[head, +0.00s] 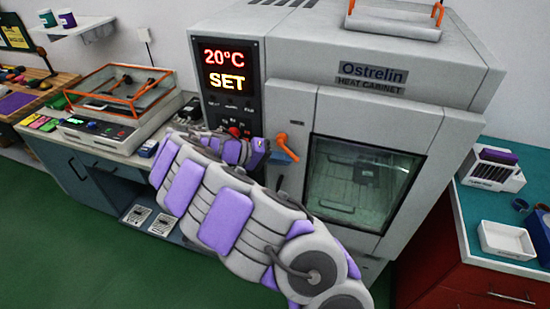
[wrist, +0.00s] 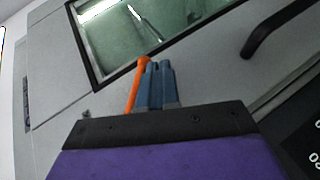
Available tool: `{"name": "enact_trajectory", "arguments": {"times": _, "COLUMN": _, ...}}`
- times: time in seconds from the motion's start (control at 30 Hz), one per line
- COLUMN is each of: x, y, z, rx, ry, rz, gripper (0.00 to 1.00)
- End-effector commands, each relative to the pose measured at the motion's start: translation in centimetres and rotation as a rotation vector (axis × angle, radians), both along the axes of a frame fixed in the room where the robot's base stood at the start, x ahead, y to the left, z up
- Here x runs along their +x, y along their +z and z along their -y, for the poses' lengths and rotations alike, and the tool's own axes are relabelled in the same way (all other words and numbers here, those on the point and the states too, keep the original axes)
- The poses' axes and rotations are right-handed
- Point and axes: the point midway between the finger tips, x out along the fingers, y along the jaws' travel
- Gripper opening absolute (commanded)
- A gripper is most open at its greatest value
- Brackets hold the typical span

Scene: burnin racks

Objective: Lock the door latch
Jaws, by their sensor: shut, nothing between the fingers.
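The heat cabinet (head: 372,73) has a door with a glass window (head: 358,182), and the door looks shut. The door latch (head: 286,148) is an orange handle left of the window, tilted in the head view. In the wrist view the orange latch (wrist: 135,85) lies right beside the fingers of my gripper (wrist: 160,82), on their left. The blue fingers are together with nothing between them; I cannot tell whether they touch the latch. The window (wrist: 145,30) shows beyond the fingertips.
A control panel (head: 226,83) reads 20°C SET, left of the door. A bench with an orange-framed case (head: 120,88) stands left. A red cabinet with a teal top holds a white tray (head: 506,240) at right. Green floor (head: 70,260) is clear at front left.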

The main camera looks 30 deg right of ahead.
Motion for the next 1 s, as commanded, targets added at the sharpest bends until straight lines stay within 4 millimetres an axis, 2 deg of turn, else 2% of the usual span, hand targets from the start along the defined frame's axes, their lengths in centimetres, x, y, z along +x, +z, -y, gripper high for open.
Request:
{"name": "enact_trajectory", "arguments": {"times": 0.5, "x": -2.0, "y": 0.7, "z": 1.0, "rx": -0.001, "ry": 0.001, "rz": 0.001, "gripper": 0.00}}
{"name": "enact_trajectory", "arguments": {"times": 1.0, "x": -2.1, "y": 0.9, "z": 1.1, "rx": 0.000, "ry": 0.002, "rz": 0.002, "gripper": 0.00}}
